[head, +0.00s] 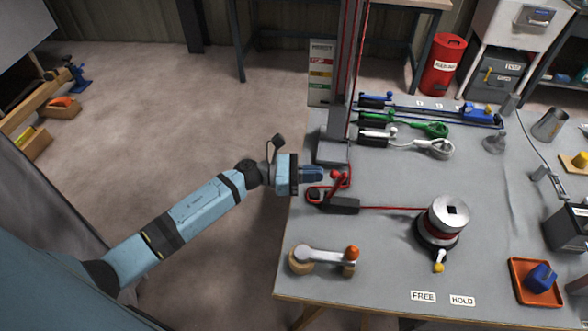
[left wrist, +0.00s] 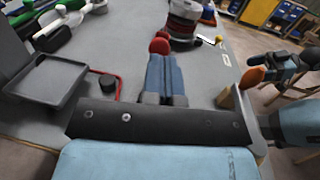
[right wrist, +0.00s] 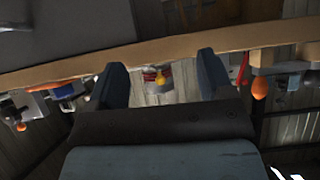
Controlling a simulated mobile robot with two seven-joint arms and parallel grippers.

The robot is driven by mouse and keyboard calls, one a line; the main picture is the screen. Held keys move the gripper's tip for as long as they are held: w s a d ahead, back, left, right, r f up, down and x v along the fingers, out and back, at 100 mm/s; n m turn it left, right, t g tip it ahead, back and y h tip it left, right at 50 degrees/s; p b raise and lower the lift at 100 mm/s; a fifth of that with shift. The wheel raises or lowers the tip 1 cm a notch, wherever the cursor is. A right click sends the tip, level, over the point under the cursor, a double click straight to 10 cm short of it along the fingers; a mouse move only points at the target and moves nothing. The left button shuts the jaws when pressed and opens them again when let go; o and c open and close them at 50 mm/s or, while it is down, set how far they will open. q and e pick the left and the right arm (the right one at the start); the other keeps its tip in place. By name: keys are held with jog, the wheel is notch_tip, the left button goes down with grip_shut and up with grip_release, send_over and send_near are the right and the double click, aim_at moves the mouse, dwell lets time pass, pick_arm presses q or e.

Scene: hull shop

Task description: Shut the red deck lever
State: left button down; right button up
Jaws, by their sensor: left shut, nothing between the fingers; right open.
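The red deck lever (head: 337,186) stands raised, with a round red knob, on a dark clutch body (head: 341,206) near the table's left edge. A red line runs from it to the winch. My left gripper (head: 322,174) is shut and empty, its fingertips right beside the red knob at its left. In the left wrist view the red knob (left wrist: 159,45) shows just beyond the shut blue fingertips (left wrist: 165,58); whether they touch I cannot tell. My right gripper (right wrist: 160,80) is open and empty, low beside a table edge; it is not seen in the head view.
A grey post base (head: 332,150) stands just behind the lever. Blue, green (head: 430,129) and white (head: 434,147) lines lie behind right. The winch drum (head: 446,215) stands right. A crank handle (head: 322,257) lies in front. The grey table between is clear.

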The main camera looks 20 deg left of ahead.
pick_arm(q)
jog(key=shift+w+d, duration=0.35)
jog(key=shift+d, duration=0.3)
